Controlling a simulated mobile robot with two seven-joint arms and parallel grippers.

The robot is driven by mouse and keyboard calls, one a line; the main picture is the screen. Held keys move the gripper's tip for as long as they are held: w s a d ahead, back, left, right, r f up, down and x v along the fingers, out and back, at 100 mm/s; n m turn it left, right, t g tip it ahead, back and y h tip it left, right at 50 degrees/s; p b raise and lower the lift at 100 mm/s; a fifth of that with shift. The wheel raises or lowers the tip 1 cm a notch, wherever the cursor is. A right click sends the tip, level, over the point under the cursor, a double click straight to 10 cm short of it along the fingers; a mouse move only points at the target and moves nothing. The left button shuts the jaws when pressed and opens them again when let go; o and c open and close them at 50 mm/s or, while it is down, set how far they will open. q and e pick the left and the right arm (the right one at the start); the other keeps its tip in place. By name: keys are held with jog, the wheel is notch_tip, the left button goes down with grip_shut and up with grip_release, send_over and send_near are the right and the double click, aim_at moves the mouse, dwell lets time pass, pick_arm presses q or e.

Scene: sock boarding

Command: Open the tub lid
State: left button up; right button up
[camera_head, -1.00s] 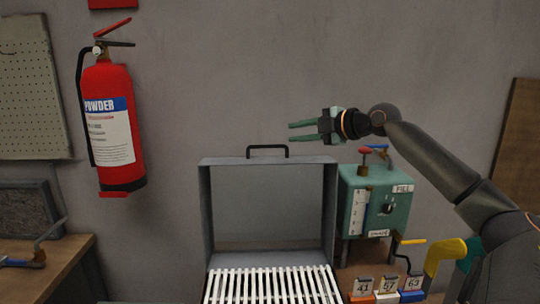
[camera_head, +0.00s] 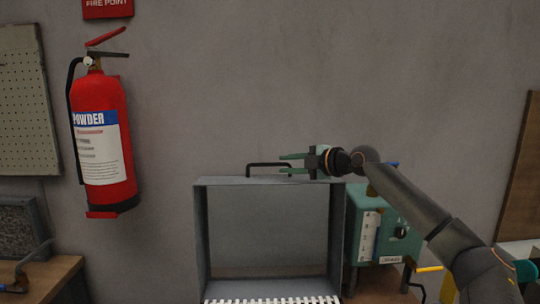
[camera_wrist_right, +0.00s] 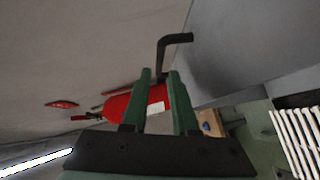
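The tub lid (camera_head: 199,230) is a grey, hollow box shape standing upright, its hollow side facing me. A black bar handle (camera_head: 262,165) sits on its top edge. My right gripper (camera_head: 282,163) is at the handle's right end in the head view, with its green fingers pointing left. It is open, with a clear gap between the fingers. In the right wrist view the dark handle (camera_wrist_right: 175,40) shows just ahead of the fingertips (camera_wrist_right: 159,75); I cannot tell whether its near end is between them. My left gripper is out of view.
White slats (camera_head: 272,300) lie below the lid. A red fire extinguisher (camera_head: 103,140) hangs on the wall at left. The wall above the lid is clear.

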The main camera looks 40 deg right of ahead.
aim_at(272, 165)
jog(key=p+x, duration=0.2)
jog(key=x, duration=0.3)
jog(key=shift+w, duration=0.3)
jog(key=shift+w+f, duration=0.3)
jog(key=shift+w, duration=0.4)
grip_shut()
dwell(0.6)
